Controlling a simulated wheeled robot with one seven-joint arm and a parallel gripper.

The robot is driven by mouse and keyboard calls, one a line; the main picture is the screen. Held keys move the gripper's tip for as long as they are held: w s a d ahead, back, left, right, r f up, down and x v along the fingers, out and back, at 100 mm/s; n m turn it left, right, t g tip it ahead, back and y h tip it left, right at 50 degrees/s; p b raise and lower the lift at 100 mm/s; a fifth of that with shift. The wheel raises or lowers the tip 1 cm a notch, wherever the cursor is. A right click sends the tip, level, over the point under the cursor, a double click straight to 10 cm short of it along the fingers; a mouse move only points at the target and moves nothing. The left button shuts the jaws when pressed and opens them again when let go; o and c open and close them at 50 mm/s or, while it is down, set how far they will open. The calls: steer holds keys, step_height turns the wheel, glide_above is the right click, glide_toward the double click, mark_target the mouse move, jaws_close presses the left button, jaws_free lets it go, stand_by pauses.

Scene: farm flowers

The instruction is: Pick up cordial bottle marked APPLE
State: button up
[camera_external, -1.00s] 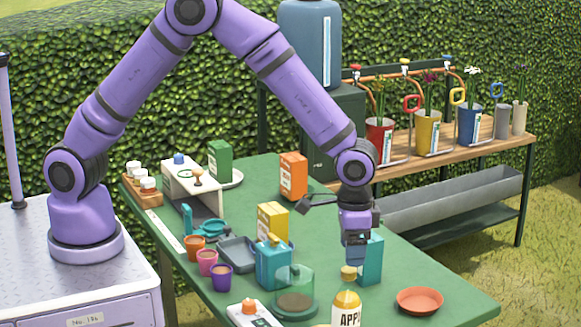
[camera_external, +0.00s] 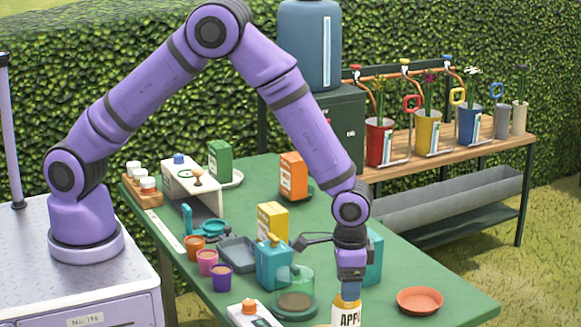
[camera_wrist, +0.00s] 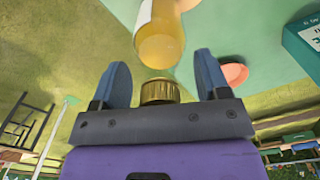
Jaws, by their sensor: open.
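The cordial bottle marked APPLE (camera_external: 347,314) stands upright near the front edge of the green table, with a yellow body and a white label, only partly legible. Its lower part is cut off by the frame. My gripper (camera_external: 349,291) points down over its top and hides the cap in the outside view. In the wrist view the gold cap (camera_wrist: 159,91) sits between my two open blue fingers, close to the palm, with the yellow bottle body (camera_wrist: 160,47) beyond it. I cannot tell whether either finger touches the bottle.
A teal carton (camera_external: 374,258) stands close behind my gripper. A glass cloche (camera_external: 295,288) and a teal can (camera_external: 272,265) stand to the left. A terracotta saucer (camera_external: 420,300) lies to the right, with bare table around it.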

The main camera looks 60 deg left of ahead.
jaws_close()
steer(key=shift+r, duration=0.1)
